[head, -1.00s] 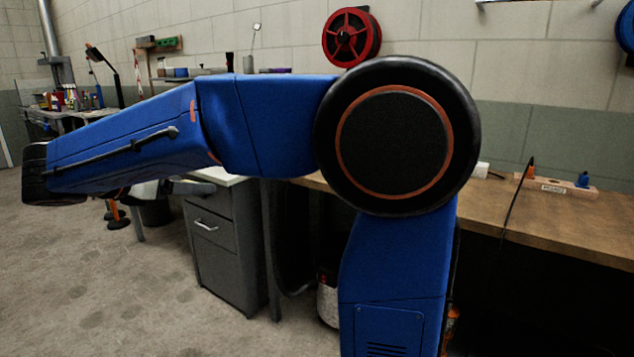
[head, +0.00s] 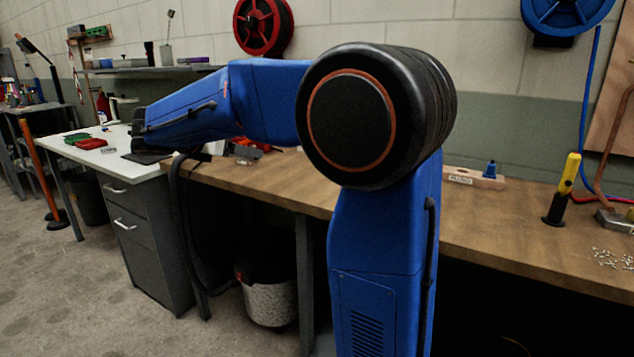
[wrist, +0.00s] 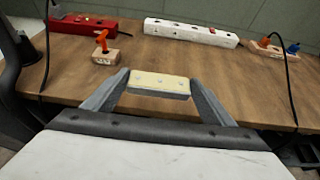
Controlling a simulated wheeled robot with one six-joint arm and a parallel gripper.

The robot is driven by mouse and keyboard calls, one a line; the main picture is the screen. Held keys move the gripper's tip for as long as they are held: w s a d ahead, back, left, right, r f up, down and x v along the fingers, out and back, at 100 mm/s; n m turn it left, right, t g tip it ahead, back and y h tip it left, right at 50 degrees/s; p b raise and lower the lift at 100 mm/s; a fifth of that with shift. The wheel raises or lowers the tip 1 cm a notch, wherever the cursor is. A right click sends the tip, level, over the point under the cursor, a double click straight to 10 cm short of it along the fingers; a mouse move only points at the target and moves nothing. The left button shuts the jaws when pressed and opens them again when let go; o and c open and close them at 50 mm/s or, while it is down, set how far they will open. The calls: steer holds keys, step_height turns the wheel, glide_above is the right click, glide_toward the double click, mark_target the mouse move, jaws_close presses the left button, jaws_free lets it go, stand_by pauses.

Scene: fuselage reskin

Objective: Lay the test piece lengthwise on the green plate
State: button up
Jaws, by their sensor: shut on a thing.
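In the wrist view my gripper (wrist: 160,88) is shut on the test piece (wrist: 160,82), a short pale-yellow bar with grey sides and small dark dots on top. The piece lies crosswise between the two grey fingers, above a brown wooden bench. In the head view my arm hides the gripper and the piece. A small flat green thing (head: 76,138) lies on the white-topped table at the left; it is too small to tell whether it is the green plate.
A red item (head: 91,143) lies beside the green thing. On the brown bench (wrist: 220,80) stand a red box (wrist: 84,25), a white strip (wrist: 190,32), a small wooden block with an orange piece (wrist: 105,57) and another block (wrist: 268,49). A dark cable hangs at the bench's front.

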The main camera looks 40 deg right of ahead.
glide_above(281, 175)
steer(key=shift+f, duration=4.85)
steer(key=shift+f, duration=0.1)
steer(key=o, duration=1.1)
steer(key=shift+c, duration=0.2)
